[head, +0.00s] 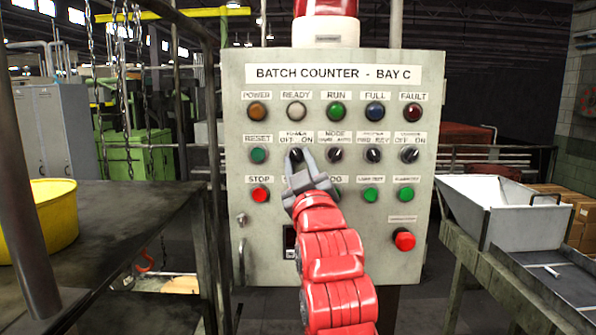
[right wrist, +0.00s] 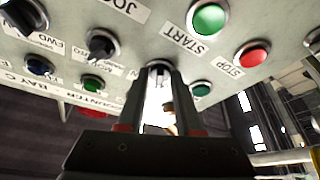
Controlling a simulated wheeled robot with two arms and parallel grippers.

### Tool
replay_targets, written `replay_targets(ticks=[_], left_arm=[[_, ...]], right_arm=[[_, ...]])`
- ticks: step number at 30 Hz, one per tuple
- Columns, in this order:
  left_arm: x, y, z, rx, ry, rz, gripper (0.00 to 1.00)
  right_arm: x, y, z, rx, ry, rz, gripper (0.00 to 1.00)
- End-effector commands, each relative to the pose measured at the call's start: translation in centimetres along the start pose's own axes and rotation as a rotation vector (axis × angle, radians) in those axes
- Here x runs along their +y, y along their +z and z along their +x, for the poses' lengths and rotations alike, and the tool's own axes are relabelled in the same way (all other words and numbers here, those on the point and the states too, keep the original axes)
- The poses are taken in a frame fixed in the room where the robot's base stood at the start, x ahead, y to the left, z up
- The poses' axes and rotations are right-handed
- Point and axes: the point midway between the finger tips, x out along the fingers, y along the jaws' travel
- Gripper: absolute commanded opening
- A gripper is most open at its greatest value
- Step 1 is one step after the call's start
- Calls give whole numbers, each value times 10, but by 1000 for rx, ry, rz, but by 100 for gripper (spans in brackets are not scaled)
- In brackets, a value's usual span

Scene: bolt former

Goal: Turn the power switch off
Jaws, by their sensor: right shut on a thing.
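The power switch (head: 296,154) is a black rotary knob below a label reading "POWER, OFF ON", in the second row of the grey control panel (head: 252,215). My right gripper (head: 298,160) is at this switch, its red arm reaching up from below. Its fingers are shut on the knob and hide part of it, so I cannot tell its exact pointing direction. In the right wrist view the switch (right wrist: 160,67) shows between the fingertips, against the panel face. My left gripper is not in view.
The reset button (head: 258,155) is left of the switch and the mode switch (head: 335,154) is right. Below are the red stop button (head: 260,194) and, lower right, a red mushroom button (head: 404,240). A dark table (head: 130,215) stands left, a metal hopper (head: 500,215) right.

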Motion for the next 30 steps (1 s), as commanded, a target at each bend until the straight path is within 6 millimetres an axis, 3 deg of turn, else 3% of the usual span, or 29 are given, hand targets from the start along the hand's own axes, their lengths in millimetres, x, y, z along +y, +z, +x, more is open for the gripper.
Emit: replay_targets(ticks=[21,22,26,30], left_arm=[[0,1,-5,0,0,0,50],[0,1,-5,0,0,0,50],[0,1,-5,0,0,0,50],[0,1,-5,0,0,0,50]], right_arm=[[0,1,0,-1,-30,-71,0],[0,1,0,-1,-30,-71,38],[0,0,0,-1,-30,-71,61],[1,0,0,-1,-30,-70,64]])
